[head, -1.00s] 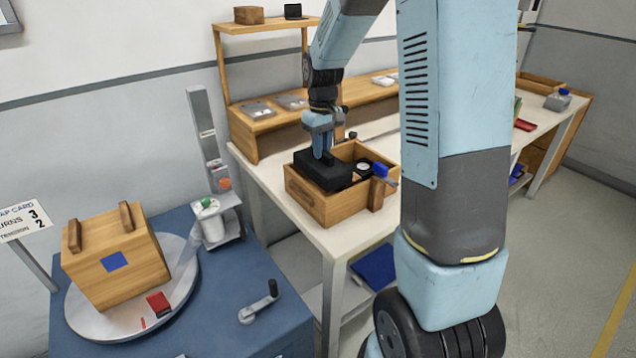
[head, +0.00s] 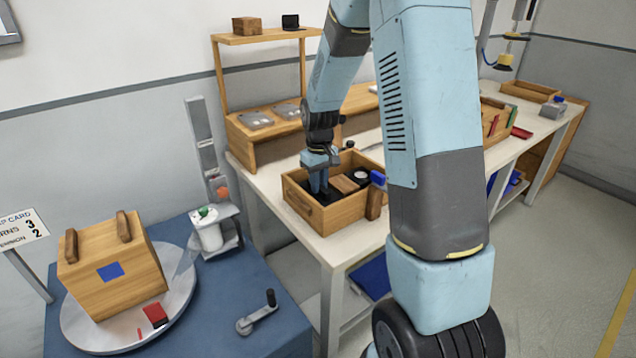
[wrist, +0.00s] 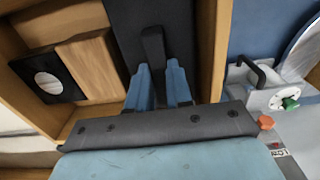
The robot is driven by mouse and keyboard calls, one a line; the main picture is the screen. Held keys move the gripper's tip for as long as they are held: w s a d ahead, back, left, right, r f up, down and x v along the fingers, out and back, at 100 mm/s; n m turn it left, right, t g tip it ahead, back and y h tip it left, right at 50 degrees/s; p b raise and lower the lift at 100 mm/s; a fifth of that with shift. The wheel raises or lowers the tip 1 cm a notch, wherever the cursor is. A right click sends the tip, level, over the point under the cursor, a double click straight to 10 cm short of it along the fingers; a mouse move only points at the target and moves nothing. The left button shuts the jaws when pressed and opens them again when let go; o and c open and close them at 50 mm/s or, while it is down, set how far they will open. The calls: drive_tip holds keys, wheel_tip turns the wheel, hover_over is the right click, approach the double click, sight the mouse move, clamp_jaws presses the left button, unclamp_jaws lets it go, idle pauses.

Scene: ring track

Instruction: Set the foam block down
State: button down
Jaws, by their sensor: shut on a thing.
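The foam block (wrist: 188,28) is a black piece with a narrow raised grip on top. My gripper (head: 321,188) points down into the wooden box on the bench. In the wrist view its two blue fingers (wrist: 158,88) are shut on the raised grip. The block sits down inside the box, below the rim. Its underside is hidden, so I cannot tell whether it touches the box floor.
The wooden box (head: 340,213) also holds a wooden block (wrist: 90,62) and a black square with a white disc (wrist: 48,83), beside the foam block. A blue-topped post (head: 376,195) stands at the box's right. A turntable (head: 75,325) bears a wooden crate at left.

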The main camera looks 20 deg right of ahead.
drive_tip(key=shift+f, duration=0.1)
drive_tip(key=c, duration=1)
unclamp_jaws()
drive_tip(key=shift+c, duration=0.2)
wheel_tip(320, 180, up, 12)
drive_tip(key=s+r+m+t, duration=0.2)
drive_tip(key=s+r+t, duration=0.1)
drive_tip(key=s+r, duration=0.9)
drive_tip(key=s+r+m+t, duration=0.1)
drive_tip(key=s+t, duration=0.1)
drive_tip(key=s, duration=1.4)
drive_tip(key=shift+s+a+r+m+t, duration=0.2)
drive_tip(key=shift+r+m+t, duration=0.1)
